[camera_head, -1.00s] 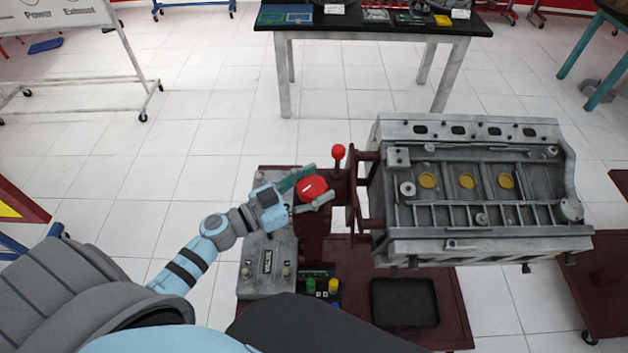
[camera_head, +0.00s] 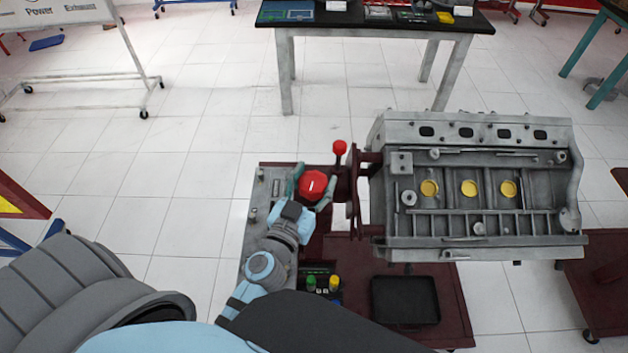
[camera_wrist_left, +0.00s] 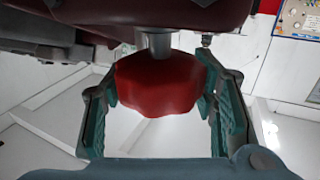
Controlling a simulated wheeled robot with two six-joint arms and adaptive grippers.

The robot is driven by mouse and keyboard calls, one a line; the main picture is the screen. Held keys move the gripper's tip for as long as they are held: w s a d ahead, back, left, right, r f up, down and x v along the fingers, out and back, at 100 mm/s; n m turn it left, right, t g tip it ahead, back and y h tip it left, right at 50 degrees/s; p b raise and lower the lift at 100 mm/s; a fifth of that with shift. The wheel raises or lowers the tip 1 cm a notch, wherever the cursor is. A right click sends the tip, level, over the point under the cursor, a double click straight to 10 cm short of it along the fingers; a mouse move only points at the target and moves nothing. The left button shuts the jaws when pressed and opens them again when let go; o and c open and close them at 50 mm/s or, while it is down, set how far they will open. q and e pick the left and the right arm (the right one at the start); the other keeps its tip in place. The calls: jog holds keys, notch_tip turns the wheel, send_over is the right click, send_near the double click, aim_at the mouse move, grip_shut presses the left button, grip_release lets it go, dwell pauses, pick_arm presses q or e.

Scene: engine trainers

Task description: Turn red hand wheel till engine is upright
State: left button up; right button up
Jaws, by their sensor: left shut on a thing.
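The red hand wheel (camera_head: 313,185) sits at the left end of the engine stand, left of the engine. My left gripper (camera_head: 311,190) is shut on it, with one finger on each side of its rim. In the left wrist view the red wheel (camera_wrist_left: 160,84) sits between the two green finger pads, below its grey shaft. My right gripper is not in view.
A red knob on a lever (camera_head: 339,148) stands close behind the wheel. A black tray (camera_head: 405,300) lies on the dark red stand base (camera_head: 452,310). Yellow and green caps (camera_head: 322,283) are near my forearm. A black-topped table (camera_head: 370,22) stands behind, with clear tiled floor between.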

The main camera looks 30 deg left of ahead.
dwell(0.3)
pick_arm(q)
jog(key=o, duration=1.2)
jog(key=shift+h, duration=0.3)
